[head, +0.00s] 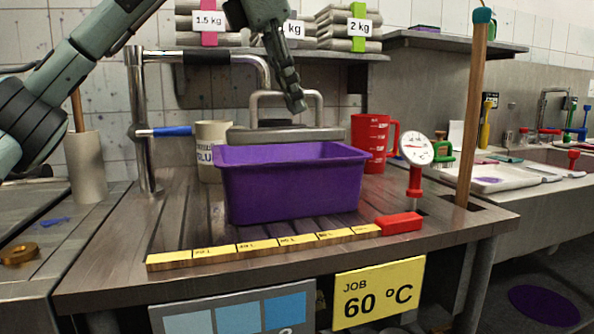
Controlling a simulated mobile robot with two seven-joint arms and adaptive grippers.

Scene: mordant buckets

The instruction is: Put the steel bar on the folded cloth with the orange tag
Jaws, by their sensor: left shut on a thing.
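The steel bar (285,134) is a flat grey slab with a loop handle on top, just above the back of the purple bucket in this view. I cannot tell whether it touches the rim. My left gripper (295,103) reaches down from above and is shut on the bar's handle. Folded cloths lie on the back shelf: a left stack (208,38) with a pink tag and a right stack (349,45) with a green tag. A middle stack (293,44) is partly behind my left arm; its tag colour is hidden. No orange tag shows. My right gripper is out of view.
The purple bucket (291,190) stands on the slatted bench (420,240). A red jug (372,143), a pale glue pot (211,150), a dial thermometer (415,150) and a tall wooden pole (473,110) stand around it. A metal pipe (138,110) rises at left.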

